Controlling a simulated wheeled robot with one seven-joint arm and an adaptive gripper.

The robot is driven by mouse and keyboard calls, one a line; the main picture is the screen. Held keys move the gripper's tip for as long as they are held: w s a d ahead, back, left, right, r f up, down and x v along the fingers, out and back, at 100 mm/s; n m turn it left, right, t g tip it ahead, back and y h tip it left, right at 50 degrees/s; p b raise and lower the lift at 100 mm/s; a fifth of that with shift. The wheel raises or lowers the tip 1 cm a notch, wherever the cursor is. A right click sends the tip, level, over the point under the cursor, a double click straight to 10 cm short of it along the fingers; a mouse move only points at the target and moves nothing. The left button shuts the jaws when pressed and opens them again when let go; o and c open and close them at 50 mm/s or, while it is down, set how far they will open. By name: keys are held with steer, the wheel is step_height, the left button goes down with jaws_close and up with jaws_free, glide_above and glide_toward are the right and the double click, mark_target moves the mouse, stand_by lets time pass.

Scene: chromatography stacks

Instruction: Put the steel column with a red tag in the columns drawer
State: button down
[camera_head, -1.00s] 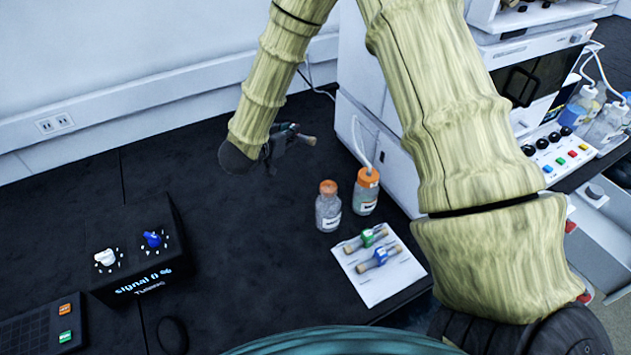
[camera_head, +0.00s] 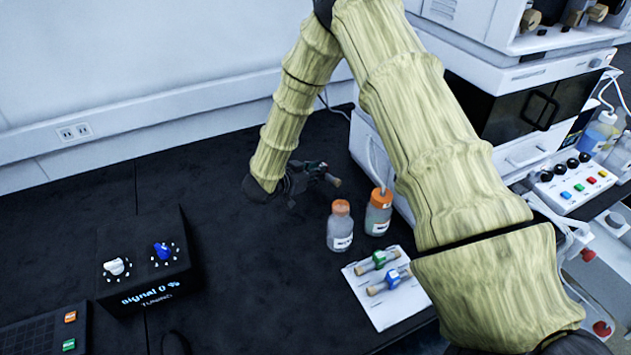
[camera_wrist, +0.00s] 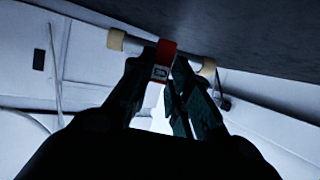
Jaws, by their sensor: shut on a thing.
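My gripper is shut on the steel column with the red tag. In the wrist view, the column (camera_wrist: 140,46) lies across the fingertips (camera_wrist: 165,80), with a tan cap at each end and the red tag (camera_wrist: 166,50) between them. In the head view, my gripper (camera_head: 312,172) is above the black bench, left of the instrument stack and behind the bottles. A tan end of the column (camera_head: 335,181) sticks out to its right there; the rest is mostly hidden by the fingers. I cannot identify the columns drawer for certain.
Two orange-capped bottles (camera_head: 340,227) (camera_head: 378,212) stand near my gripper. A white sheet (camera_head: 395,313) holds green-tagged and blue-tagged columns. A black signal box (camera_head: 148,262) stands at left. The instrument stack (camera_head: 510,115) is at right.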

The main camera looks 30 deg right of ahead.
steer(key=shift+f+p, duration=0.3)
steer(key=shift+f, duration=1.65)
steer(key=shift+f, duration=0.15)
steer(key=c, duration=1.3)
jaws_free()
steer(key=shift+a, duration=0.1)
